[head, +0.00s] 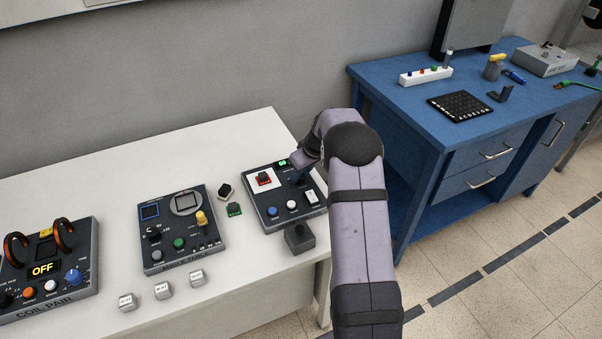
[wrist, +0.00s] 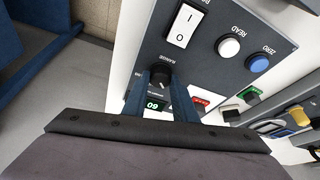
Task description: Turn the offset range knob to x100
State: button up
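The dark panel (head: 262,222) at the table's right end carries the range knob, which my arm hides in the head view. In the wrist view the black range knob (wrist: 160,74), labelled RANGE, lies between the fingertips of my gripper (wrist: 160,88). The two blue fingers stand apart, one on each side of it. I cannot tell whether they touch it. The scale and the setting of the knob are too small or hidden to read. A green-lit display (wrist: 154,104) shows partly between the fingers, with its digits upside down.
On the same panel are a white rocker switch (wrist: 184,27), a white READ button (wrist: 229,47) and a blue ZERO button (wrist: 258,63). The angle table panel (head: 180,228) and coil pair panel (head: 48,270) stand to the left. A blue cabinet (head: 420,120) stands to the right.

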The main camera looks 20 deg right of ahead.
jog(key=c, duration=0.3)
jog(key=shift+r+m, duration=0.1)
jog(key=shift+m, duration=0.3)
jog(key=m+h+p, duration=0.1)
jog(key=m, duration=0.2)
jog(key=shift+a+h, duration=0.15)
jog(key=shift+h, duration=0.15)
jog(key=m+h, duration=0.1)
jog(key=m, duration=0.2)
jog(key=shift+w+a, duration=0.1)
jog(key=m+b, duration=0.1)
jog(key=m, duration=0.1)
jog(key=m+h+b, duration=0.1)
jog(key=m+b, duration=0.1)
jog(key=m+g+h+b, duration=0.1)
jog(key=b, duration=0.1)
jog(key=shift+w+a+f+m, duration=0.15)
jog(key=shift+f+m, duration=0.1)
jog(key=shift+m, duration=0.15)
jog(key=shift+r+m+g+h+b, duration=0.15)
jog(key=shift+m+g+h+b, duration=0.2)
jog(key=shift+m+b, duration=0.6)
jog(key=shift+m+g, duration=0.65)
jog(key=shift+m, duration=1.1)
jog(key=shift+r, duration=0.1)
